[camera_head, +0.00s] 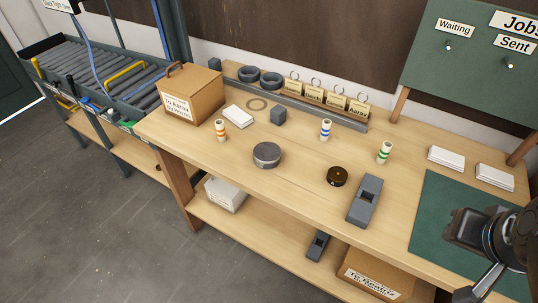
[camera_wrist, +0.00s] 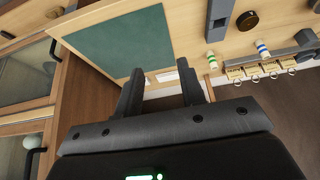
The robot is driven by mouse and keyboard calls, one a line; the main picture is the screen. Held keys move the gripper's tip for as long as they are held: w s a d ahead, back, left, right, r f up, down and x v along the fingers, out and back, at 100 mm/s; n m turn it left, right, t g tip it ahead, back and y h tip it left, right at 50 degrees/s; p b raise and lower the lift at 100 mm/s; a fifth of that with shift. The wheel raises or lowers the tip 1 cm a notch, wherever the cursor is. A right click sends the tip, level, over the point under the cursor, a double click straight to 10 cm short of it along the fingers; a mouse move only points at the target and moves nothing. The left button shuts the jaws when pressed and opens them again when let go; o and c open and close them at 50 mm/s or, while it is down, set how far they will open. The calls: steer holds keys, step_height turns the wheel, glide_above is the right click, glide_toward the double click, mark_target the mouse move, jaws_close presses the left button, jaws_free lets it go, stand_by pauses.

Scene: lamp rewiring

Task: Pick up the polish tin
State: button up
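A small, dark, round tin (camera_head: 337,177) with an orange mark on top stands on the wooden bench, left of a grey block-like tool. It looks like the polish tin, but no label can be read. In the wrist view, this dark tin (camera_wrist: 247,20) is at the top, right of the fingers and well away from them. A larger grey round tin (camera_head: 267,155) stands further left on the bench. My gripper (camera_head: 466,228) is at the right, above the green mat. In the wrist view, my gripper (camera_wrist: 162,80) has its two fingers apart with nothing between them.
The grey tool (camera_head: 365,200) stands close right of the dark tin. Banded spools (camera_head: 385,152) and a grey cube (camera_head: 278,116) stand behind. A cardboard box (camera_head: 188,92) is at the left. The green mat (camera_head: 440,200) looks clear. White stacks (camera_head: 446,157) lie behind it.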

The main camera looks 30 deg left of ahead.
steer(key=shift+o, duration=0.3)
steer(key=o, duration=1.3)
steer(key=shift+o, duration=0.2)
steer(key=shift+w, duration=0.1)
